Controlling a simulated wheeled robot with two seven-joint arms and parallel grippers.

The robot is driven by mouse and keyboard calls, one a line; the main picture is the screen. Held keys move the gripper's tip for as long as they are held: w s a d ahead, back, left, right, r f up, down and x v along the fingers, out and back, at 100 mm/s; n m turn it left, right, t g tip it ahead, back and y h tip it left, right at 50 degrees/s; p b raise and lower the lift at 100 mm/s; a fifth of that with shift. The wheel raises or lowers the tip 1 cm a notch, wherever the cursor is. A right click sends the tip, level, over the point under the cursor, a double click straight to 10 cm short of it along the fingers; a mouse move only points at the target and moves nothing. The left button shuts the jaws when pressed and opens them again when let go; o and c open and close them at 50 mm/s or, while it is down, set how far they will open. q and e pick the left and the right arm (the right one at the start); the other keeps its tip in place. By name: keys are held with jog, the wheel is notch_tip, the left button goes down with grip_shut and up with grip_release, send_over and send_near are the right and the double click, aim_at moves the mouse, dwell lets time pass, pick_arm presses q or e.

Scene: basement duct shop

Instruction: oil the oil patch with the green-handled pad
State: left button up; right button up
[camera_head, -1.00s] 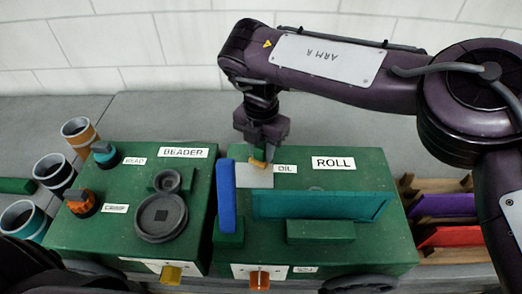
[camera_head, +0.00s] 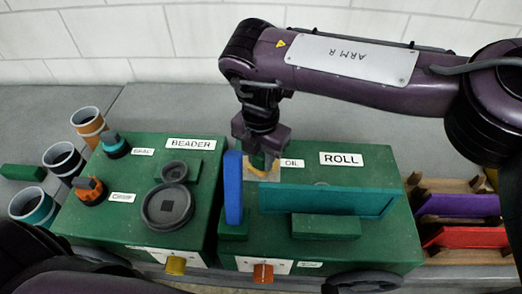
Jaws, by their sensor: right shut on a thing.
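My right gripper (camera_head: 262,152) points down over the ROLL machine's green top and is shut on the green-handled pad (camera_head: 257,161). Only a little of the pad shows below the fingers. The oil patch (camera_head: 273,176), a small pale square beside the OIL label (camera_head: 292,163), lies directly under it and is partly hidden by the gripper and a blue upright plate (camera_head: 233,188). The pad is at or just above the patch; I cannot tell whether it touches. My left gripper is not in view.
A teal plate (camera_head: 330,201) stands on the ROLL machine (camera_head: 385,240) in front of the patch. The BEADER machine (camera_head: 140,170) with knobs and dark discs is left. Several cut pipes (camera_head: 88,123) stand farther left. A wooden rack (camera_head: 465,185) holds purple and red plates at right.

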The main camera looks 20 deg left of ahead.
aim_at(260, 177)
jog(key=shift+s+d+f, duration=0.1)
jog(key=shift+s+d, duration=0.15)
jog(key=shift+s, duration=0.5)
jog(key=shift+s+d+f, duration=0.1)
jog(key=shift+s+d, duration=0.15)
jog(key=shift+s, duration=0.5)
jog(key=shift+s+d+f, duration=0.1)
jog(key=shift+s+d, duration=0.15)
jog(key=shift+s, duration=0.5)
jog(key=shift+s+a+r, duration=0.1)
jog(key=shift+s+a, duration=0.15)
jog(key=shift+a, duration=0.4)
jog(key=shift+w+a+r, duration=0.15)
jog(key=shift+w+a, duration=0.35)
jog(key=shift+w, duration=0.15)
jog(key=shift+w+a+r, duration=0.1)
jog(key=shift+w+a, duration=0.1)
jog(key=shift+w, duration=0.65)
jog(key=shift+w+a, duration=0.15)
jog(key=shift+w, duration=0.65)
jog(key=shift+r, duration=0.2)
jog(key=shift+r+p, duration=2.4)
jog(key=shift+r, duration=0.5)
